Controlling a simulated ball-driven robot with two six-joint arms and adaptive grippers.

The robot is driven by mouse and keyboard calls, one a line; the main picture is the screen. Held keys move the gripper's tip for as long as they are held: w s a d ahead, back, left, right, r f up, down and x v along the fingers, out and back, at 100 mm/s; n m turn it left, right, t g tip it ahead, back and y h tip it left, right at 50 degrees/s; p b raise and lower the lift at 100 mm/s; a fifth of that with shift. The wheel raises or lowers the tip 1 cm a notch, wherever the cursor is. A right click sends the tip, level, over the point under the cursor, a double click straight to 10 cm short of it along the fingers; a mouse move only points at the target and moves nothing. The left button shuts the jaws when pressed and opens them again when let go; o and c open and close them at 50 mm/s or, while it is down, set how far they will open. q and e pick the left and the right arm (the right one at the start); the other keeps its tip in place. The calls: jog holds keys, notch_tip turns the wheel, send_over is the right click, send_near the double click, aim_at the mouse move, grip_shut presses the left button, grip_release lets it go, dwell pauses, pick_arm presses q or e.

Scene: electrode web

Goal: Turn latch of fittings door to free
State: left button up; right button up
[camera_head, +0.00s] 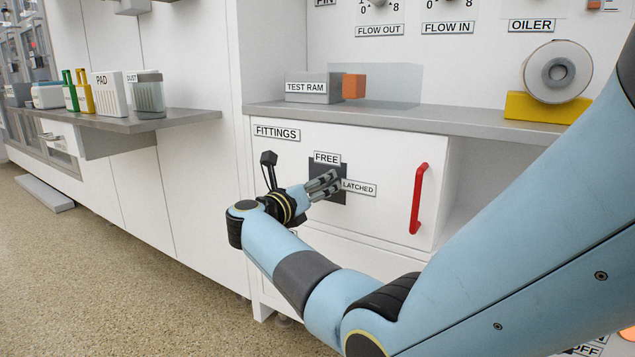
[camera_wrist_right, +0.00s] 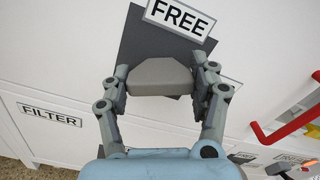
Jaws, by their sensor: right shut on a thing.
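The fittings door (camera_head: 385,215) is a white panel with a red handle (camera_head: 418,198) on its right side. A dark latch plate (camera_head: 341,171) sits on it, with a FREE label (camera_head: 327,158) above and a LATCHED label (camera_head: 358,188) to the right. My right gripper (camera_head: 326,185) is at the plate. In the right wrist view, its fingers (camera_wrist_right: 161,84) are shut on the grey latch knob (camera_wrist_right: 160,76), one finger on each side, with the FREE label (camera_wrist_right: 180,17) just beyond. In the head view the gripper hides the knob. My left gripper is not in view.
The counter (camera_head: 450,119) above the door holds the test ram (camera_head: 307,87) and a grey roll on a yellow block (camera_head: 545,107). A shelf (camera_head: 150,121) with containers stands at the left. My right arm covers the lower right of the head view.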

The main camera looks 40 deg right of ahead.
jog(key=n+p, duration=0.1)
jog(key=n, duration=0.2)
jog(key=shift+a+r+n, duration=0.1)
jog(key=shift+r+n, duration=0.05)
jog(key=shift+n, duration=0.25)
jog(key=n+p, duration=0.1)
jog(key=n, duration=0.2)
jog(key=shift+n+p, duration=0.3)
jog(key=shift+p, duration=0.1)
jog(key=shift+n, duration=0.5)
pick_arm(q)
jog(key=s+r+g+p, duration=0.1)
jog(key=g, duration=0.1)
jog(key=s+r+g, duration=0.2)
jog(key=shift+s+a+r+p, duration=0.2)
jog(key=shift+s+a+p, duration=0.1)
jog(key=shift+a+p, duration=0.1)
pick_arm(e)
jog(key=n, duration=0.4)
jog(key=shift+f+n, duration=0.2)
jog(key=shift+n, duration=0.1)
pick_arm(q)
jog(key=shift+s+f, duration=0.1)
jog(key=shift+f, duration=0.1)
